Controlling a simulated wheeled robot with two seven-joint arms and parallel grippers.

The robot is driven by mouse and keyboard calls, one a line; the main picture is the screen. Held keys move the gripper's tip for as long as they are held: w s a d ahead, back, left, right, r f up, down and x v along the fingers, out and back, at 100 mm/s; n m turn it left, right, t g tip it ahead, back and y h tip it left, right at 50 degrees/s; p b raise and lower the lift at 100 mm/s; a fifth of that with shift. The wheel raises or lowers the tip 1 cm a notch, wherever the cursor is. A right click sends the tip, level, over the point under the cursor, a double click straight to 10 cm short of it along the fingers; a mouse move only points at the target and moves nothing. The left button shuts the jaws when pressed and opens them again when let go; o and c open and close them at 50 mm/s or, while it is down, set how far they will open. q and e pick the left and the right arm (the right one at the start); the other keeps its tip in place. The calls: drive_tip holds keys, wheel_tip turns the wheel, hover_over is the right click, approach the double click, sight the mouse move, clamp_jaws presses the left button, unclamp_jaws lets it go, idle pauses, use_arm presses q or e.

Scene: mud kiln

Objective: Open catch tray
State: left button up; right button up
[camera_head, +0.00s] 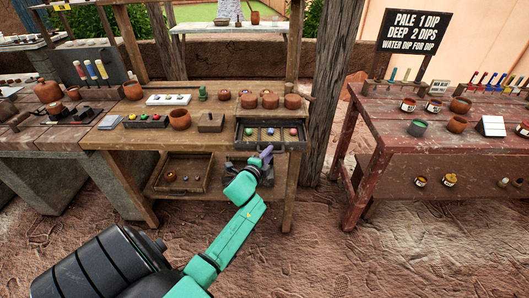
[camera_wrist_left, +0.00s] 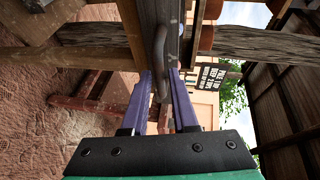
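The catch tray (camera_head: 251,134) is a dark, shallow drawer-like tray at the right end of the wooden bench. Its inside shows, with small coloured pieces in it, so it stands at least partly out. Its dark curved handle (camera_wrist_left: 160,62) is at the front. My left gripper (camera_head: 266,152) is at the front of the tray. In the left wrist view, its purple fingers (camera_wrist_left: 161,75) lie on both sides of the handle, close against it. The fingertips are small in the head view. My right gripper is not in view.
The wooden bench (camera_head: 112,136) carries pots and small trays. An open wooden box (camera_head: 163,187) sits on its lower shelf. A wooden post (camera_head: 325,100) stands right of the bench, then a red table (camera_head: 372,120) with pots and jars. The dirt floor in front is clear.

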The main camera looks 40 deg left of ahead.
use_arm(q)
drive_tip(key=v, duration=1.4)
drive_tip(key=shift+s, duration=0.15)
drive_tip(key=shift+d, duration=0.1)
drive_tip(key=s+d+f+n+g+h, duration=0.1)
drive_tip(key=s+d+f+n+g, duration=0.1)
drive_tip(key=f, duration=0.7)
drive_tip(key=s+d+f+n+g+h, duration=0.1)
drive_tip(key=s+d+f+n+g, duration=0.1)
drive_tip(key=f, duration=0.7)
drive_tip(key=s+d+f+n+g+h, duration=0.1)
drive_tip(key=s+d+f+g, duration=0.1)
drive_tip(key=f, duration=0.7)
drive_tip(key=s+d+f+n+g, duration=0.1)
drive_tip(key=s+f+n+g, duration=0.2)
drive_tip(key=s+f, duration=0.6)
drive_tip(key=s+d+f+n+g, duration=0.2)
drive_tip(key=s+f+g, duration=0.3)
drive_tip(key=s+f, duration=0.5)
drive_tip(key=s+n, duration=0.1)
drive_tip(key=s, duration=0.5)
drive_tip(key=shift+s+d+n+h, duration=0.2)
drive_tip(key=shift+d+n+h, duration=0.1)
drive_tip(key=shift+n+h, duration=0.1)
